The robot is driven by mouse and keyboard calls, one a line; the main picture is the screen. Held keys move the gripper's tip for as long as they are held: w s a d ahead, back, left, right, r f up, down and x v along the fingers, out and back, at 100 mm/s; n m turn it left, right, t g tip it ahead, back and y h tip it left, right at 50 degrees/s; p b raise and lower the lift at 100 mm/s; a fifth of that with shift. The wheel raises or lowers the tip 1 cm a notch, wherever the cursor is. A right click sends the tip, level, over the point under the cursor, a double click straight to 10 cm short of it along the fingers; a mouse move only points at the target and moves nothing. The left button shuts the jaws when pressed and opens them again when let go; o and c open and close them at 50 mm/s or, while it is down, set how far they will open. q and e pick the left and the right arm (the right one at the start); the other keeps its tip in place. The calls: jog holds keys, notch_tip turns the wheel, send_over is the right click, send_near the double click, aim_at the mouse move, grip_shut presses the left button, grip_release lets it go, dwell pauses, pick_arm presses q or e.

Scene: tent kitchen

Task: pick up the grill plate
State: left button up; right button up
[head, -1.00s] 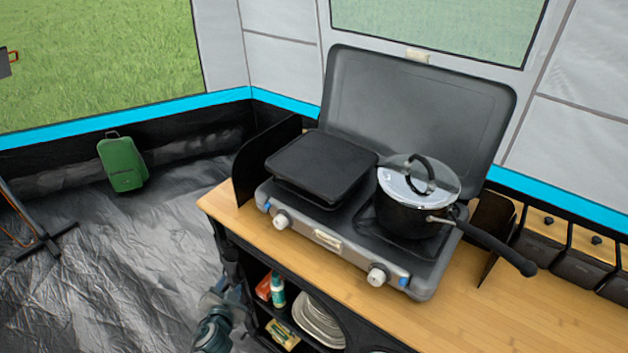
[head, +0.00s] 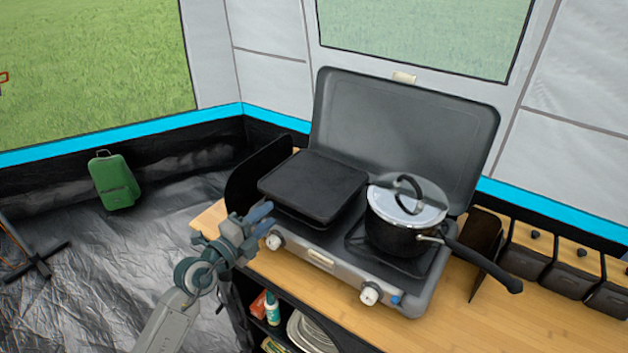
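The grill plate (head: 313,186) is a flat, dark, square plate lying on the left burner of the grey camping stove (head: 322,257). My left gripper (head: 252,222) is just in front of the stove's left front corner, near the left control knob and close to the plate's near left edge. Its fingers look apart, with nothing visible between them. I cannot tell whether it touches the stove. My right gripper is not in view.
A black pot (head: 405,215) with a glass lid stands on the right burner, its handle pointing right. The stove lid (head: 405,125) is raised behind. A dark side panel (head: 258,172) stands left of the plate. Black containers (head: 525,250) line the right. The front right wooden counter (head: 480,320) is clear.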

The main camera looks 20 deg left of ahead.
aim_at(294, 193)
pick_arm(q)
jog(key=x, duration=1.1)
jog(key=shift+w+f+p, duration=0.1)
jog(key=shift+f+p, duration=0.15)
jog(key=shift+p, duration=0.05)
jog(key=shift+a, duration=0.1)
jog(key=shift+c, duration=0.3)
grip_shut()
jog(key=shift+r, duration=0.15)
